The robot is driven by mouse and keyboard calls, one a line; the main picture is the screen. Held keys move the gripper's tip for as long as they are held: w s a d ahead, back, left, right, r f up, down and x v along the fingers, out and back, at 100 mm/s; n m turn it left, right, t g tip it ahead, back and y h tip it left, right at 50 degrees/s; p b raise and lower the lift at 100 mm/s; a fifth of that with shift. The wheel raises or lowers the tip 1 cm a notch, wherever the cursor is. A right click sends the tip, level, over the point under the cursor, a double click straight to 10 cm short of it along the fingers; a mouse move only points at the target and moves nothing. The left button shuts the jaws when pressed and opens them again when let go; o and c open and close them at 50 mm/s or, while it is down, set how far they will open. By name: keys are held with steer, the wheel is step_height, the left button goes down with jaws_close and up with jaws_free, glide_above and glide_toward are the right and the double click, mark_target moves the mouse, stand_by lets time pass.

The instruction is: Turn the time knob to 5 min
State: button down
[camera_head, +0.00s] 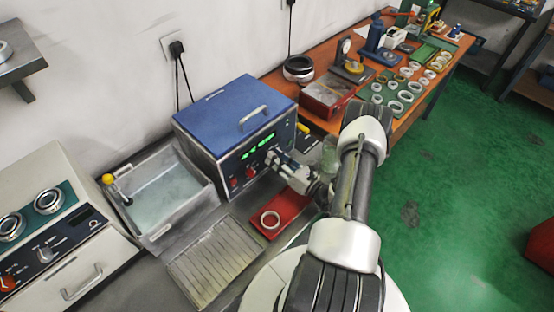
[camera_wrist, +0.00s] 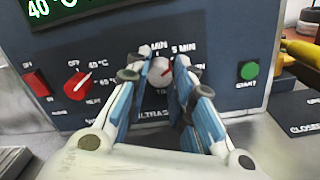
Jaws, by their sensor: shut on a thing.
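The time knob (camera_wrist: 159,73) is a small pale round knob on the dark front panel (camera_wrist: 220,35) of the blue-lidded ultrasonic cleaner (camera_head: 228,105). My gripper (camera_wrist: 161,82) has one blue finger on each side of the knob and is shut on it. The fingers partly hide other labels around the knob. In the head view, my gripper (camera_head: 282,160) meets the panel's right part, and the knob is hidden there.
Left of the knob are a red temperature knob (camera_wrist: 78,86) and a red switch (camera_wrist: 37,83). A green start button (camera_wrist: 249,71) is to the right. A red tray (camera_head: 283,213) with a ring lies below my arm. A water basin (camera_head: 205,205) stands left of the cleaner.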

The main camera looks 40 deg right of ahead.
steer(key=c, duration=1.4)
jaws_free()
steer(key=shift+o, duration=0.2)
steer(key=s, duration=0.8)
steer(key=s+d, duration=0.1)
steer(key=s, duration=0.3)
steer(key=shift+d+f, duration=0.1)
steer(key=shift+f, duration=0.15)
